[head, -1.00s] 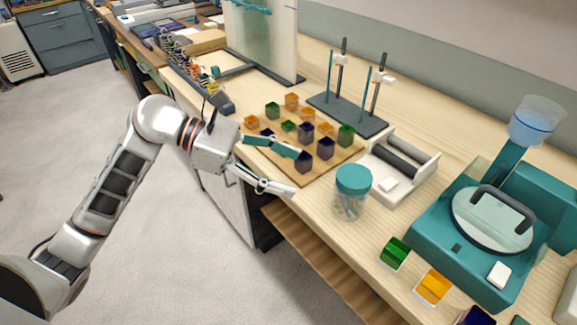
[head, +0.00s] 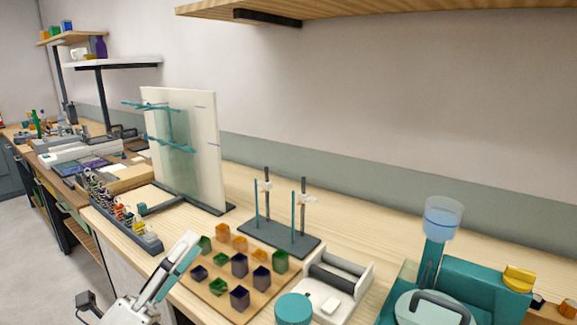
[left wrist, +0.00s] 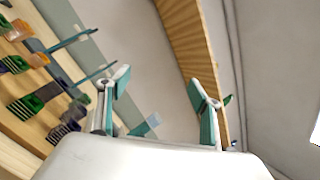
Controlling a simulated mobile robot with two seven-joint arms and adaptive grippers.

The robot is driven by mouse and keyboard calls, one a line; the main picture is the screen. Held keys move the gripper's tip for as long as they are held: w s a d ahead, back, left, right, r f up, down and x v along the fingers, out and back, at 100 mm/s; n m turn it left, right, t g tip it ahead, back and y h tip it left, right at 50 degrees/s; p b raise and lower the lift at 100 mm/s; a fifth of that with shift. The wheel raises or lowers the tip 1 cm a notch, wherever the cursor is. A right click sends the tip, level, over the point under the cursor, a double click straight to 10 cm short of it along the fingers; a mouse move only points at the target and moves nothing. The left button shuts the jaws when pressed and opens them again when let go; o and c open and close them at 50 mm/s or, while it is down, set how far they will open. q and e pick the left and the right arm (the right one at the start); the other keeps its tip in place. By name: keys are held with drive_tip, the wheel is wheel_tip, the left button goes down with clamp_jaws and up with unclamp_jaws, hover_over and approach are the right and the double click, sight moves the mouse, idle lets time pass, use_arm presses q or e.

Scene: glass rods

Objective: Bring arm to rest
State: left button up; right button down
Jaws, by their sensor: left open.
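My left gripper (head: 188,250) shows at the lower left of the head view, pointing up, in front of the bench edge and left of the wooden board of coloured cubes. In the left wrist view the two teal-padded fingers (left wrist: 160,90) stand wide apart with nothing between them. My left arm is mostly below the frame in the head view. My right gripper does not show.
The board (head: 222,305) holds several coloured cubes. Behind it are a rod stand (head: 265,238) and an upright panel (head: 208,150). A teal-lidded jar (head: 294,309), a white roller tray (head: 362,285) and a teal machine (head: 480,290) stand to the right. A shelf (head: 390,8) is overhead.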

use_arm(q)
drive_tip(key=s+a+f+n+g+y, duration=0.2)
drive_tip(key=a+f+n+y, duration=1.4)
drive_tip(key=n, duration=0.3)
drive_tip(key=s+a+f+n+g+y, duration=0.25)
drive_tip(key=s+f+n+g, duration=0.35)
drive_tip(key=s+f+g, duration=0.95)
drive_tip(key=s+d+f+n+t+h+p, duration=0.1)
drive_tip(key=d+f+n+t+h+p, duration=0.1)
drive_tip(key=d+f+t+h, duration=0.5)
drive_tip(key=d+f+t+p, duration=0.1)
drive_tip(key=d+f, duration=0.5)
drive_tip(key=d, duration=0.3)
drive_tip(key=shift+s+n+t, duration=0.3)
drive_tip(key=shift+n+t, duration=0.05)
drive_tip(key=shift+n, duration=0.05)
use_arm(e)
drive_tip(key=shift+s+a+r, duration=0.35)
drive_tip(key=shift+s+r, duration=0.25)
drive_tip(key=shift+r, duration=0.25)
use_arm(q)
drive_tip(key=shift+h, duration=0.25)
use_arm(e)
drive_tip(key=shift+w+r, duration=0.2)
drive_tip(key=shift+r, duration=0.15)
